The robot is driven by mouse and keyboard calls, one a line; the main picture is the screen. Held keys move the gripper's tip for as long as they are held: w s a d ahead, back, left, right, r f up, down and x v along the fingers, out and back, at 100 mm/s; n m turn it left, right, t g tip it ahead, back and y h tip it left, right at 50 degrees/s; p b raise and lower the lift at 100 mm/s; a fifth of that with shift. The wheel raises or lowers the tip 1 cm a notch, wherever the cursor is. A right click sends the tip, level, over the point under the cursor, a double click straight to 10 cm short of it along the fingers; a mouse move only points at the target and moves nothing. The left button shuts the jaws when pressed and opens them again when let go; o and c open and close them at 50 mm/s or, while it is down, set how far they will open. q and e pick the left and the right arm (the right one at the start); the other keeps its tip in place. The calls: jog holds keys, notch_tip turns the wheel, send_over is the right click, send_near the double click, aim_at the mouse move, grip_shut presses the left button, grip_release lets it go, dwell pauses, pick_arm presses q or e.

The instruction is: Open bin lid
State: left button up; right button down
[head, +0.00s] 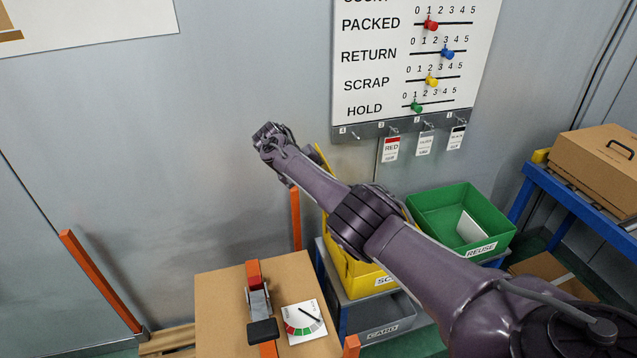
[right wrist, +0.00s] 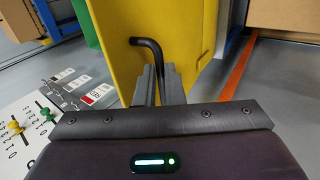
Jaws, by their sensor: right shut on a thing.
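The yellow bin (head: 362,282) labelled SC… stands on a shelf unit in the head view, largely hidden behind my right arm. Its yellow lid (head: 322,160) stands raised, and only a narrow part shows beside my arm. In the right wrist view the lid (right wrist: 130,18) is a broad yellow panel with a bent black handle (right wrist: 148,42). My right gripper (right wrist: 158,82) is shut on this handle. In the head view my right gripper (head: 268,138) is at the far end of the arm, near the grey wall. My left gripper is out of view.
A cardboard box (head: 215,300) carries a red clamp (head: 254,275) and a gauge card (head: 303,335). A peg board (head: 385,60) with hanging tags (head: 391,149) is on the wall.

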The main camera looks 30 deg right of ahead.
jog(key=c, duration=1.9)
grip_release()
jog(key=shift+s+a+f, duration=0.2)
jog(key=shift+f, duration=0.3)
jog(key=shift+s+a+f, duration=0.15)
jog(key=shift+a+f, duration=0.05)
jog(key=shift+f, duration=0.3)
jog(key=shift+o, duration=1.4)
jog(key=shift+w+a+f+g, duration=0.1)
jog(key=shift+w+g, duration=0.1)
jog(key=shift+g, duration=0.1)
jog(key=shift+o, duration=0.5)
jog(key=shift+w+a, duration=0.1)
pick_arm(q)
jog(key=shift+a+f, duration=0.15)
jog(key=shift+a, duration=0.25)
